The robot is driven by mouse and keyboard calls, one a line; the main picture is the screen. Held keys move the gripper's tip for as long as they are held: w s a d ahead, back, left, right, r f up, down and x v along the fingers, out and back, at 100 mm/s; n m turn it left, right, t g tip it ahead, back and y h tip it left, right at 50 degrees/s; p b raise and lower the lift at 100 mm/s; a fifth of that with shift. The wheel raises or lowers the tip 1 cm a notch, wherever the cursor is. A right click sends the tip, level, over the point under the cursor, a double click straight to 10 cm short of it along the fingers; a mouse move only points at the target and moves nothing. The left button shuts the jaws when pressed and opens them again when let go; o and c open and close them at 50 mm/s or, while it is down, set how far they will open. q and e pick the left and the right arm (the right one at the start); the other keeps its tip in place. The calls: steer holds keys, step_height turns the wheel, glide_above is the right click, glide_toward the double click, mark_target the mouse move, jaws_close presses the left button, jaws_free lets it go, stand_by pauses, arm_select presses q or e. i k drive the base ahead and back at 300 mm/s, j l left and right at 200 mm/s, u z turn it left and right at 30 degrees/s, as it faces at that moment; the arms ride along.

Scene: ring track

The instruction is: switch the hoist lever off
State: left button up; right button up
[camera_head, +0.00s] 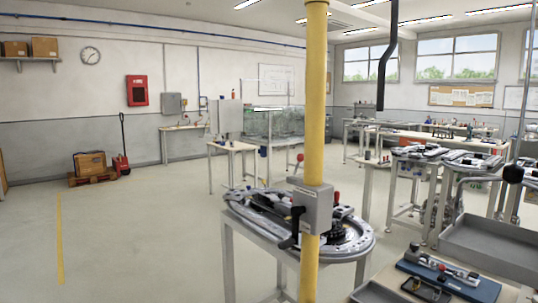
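A yellow post (316,90) stands upright close in front, a little right of the middle. A grey box (312,207) is fixed to it, and a black lever (290,241) shows at the box's lower left, its end pointing down. I take this for the hoist lever; any on or off marking is too small to read. Neither of my grippers shows in this view.
A round table with a ring track (237,206) stands just behind the post. At the right are a grey tray (490,245), a blue board with tools (445,282) and more ring tables (415,153). A black bent pole (388,60) hangs above.

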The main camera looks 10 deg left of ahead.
mark_target(300, 157)
steer(key=z, duration=0.5)
steer(key=i+j+z, duration=0.25)
steer(key=j+z, duration=0.25)
steer(key=i+j+z, duration=0.25)
steer(key=j, duration=0.15)
steer(key=i+j, duration=0.1)
steer(key=j, duration=0.4)
steer(key=i+j+z, duration=0.1)
steer(key=j, duration=0.35)
steer(key=i+j, duration=0.15)
steer(key=j, duration=0.35)
steer(key=z, duration=0.05)
